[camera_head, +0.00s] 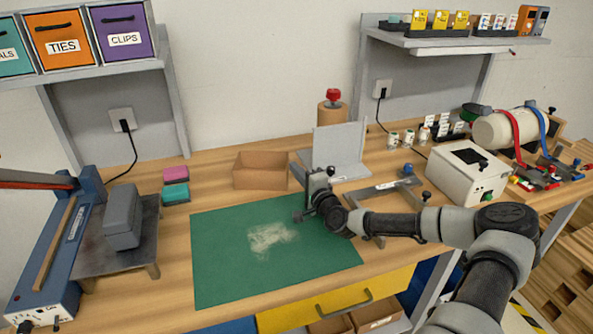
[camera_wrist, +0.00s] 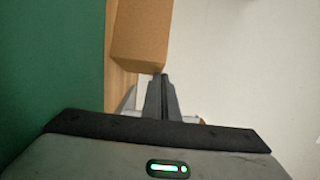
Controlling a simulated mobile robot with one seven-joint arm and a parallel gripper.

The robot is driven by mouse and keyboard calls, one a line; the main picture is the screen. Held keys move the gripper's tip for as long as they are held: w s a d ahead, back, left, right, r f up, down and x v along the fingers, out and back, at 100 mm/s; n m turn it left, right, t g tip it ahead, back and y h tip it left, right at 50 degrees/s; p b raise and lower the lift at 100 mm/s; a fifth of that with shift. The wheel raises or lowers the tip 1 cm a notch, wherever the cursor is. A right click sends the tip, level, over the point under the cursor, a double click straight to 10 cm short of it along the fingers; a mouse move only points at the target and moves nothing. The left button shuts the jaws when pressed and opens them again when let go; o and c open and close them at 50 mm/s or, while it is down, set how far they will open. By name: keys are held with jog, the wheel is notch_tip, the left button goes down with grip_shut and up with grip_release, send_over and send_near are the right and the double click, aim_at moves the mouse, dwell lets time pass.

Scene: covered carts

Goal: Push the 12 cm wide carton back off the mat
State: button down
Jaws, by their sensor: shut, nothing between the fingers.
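The brown carton (camera_head: 262,172) stands on the wooden bench just behind the green mat (camera_head: 215,265), with a narrow strip of bare wood between them. In the wrist view the carton (camera_wrist: 140,38) is at the top centre, and the strip of wood separates it from the mat (camera_wrist: 50,70) at left.
An upright grey angle plate (camera_head: 340,148) stands right of the carton. Pink (camera_head: 176,174) and teal (camera_head: 175,193) blocks lie to its left. A pale smudge (camera_head: 270,237) marks the mat, which is otherwise clear. Bare bench lies behind the carton, before the wall.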

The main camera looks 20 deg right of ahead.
jog(key=shift+w+a, duration=0.2)
jog(key=shift+a, duration=1.35)
jog(key=shift+d, duration=0.1)
jog(key=shift+d+f+b, duration=0.1)
jog(key=shift+b, duration=0.3)
